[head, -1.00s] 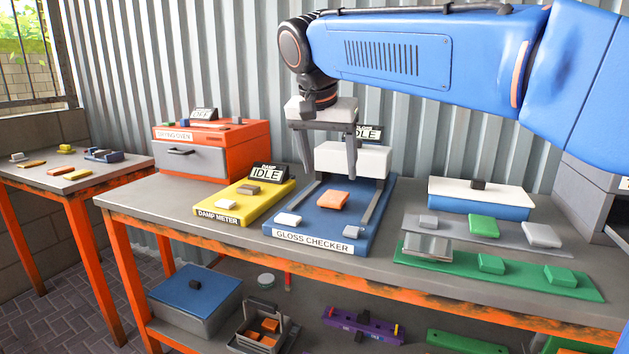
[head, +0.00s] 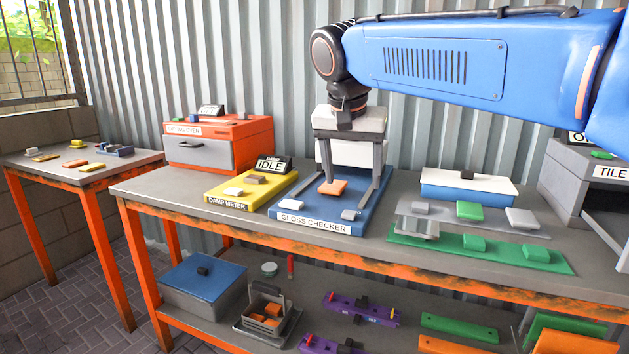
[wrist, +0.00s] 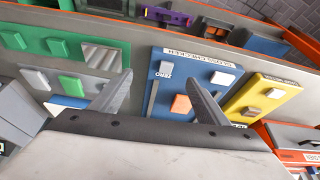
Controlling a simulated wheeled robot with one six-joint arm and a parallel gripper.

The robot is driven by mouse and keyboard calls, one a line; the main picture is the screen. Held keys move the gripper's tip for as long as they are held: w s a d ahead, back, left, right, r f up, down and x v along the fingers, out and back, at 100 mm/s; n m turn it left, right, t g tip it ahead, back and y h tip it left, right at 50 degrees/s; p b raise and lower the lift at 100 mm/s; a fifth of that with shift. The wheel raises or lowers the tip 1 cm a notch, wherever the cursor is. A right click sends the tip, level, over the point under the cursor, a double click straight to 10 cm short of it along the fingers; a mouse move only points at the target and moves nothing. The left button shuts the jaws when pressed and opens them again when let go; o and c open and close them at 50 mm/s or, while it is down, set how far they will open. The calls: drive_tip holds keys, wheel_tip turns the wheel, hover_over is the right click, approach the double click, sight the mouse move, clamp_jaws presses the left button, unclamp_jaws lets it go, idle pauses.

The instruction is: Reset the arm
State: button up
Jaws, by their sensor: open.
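My gripper (head: 351,166) is open and empty. It hangs pointing down over the blue gloss checker (head: 290,219), in front of its white block. An orange sample (head: 333,188) lies on the gloss checker, below my gripper and apart from it as far as I can tell. In the wrist view my two fingers (wrist: 160,95) stand wide apart, with the orange sample (wrist: 181,104) near the right finger. My blue arm reaches in from the upper right.
The yellow damp meter (head: 228,203), with an IDLE sign, and the orange drying oven (head: 240,150) stand left. A blue box with a white lid (head: 500,185), a grey strip (head: 475,229) and a green strip (head: 540,264) with several samples lie right. A side table (head: 130,158) stands far left.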

drive_tip(key=s+d+f+n, duration=0.1)
drive_tip(key=s+d+f, duration=0.45)
drive_tip(key=d, duration=0.35)
drive_tip(key=s+d+f+n, duration=0.1)
drive_tip(key=s+d+f, duration=0.5)
drive_tip(key=s+f, duration=0.4)
drive_tip(key=s+d+f+n+y, duration=0.1)
drive_tip(key=s+d+f, duration=0.5)
drive_tip(key=s+f, duration=0.3)
drive_tip(key=shift+s+f+n+t+y, duration=0.3)
drive_tip(key=shift+s+f+n, duration=0.1)
drive_tip(key=shift+f, duration=0.5)
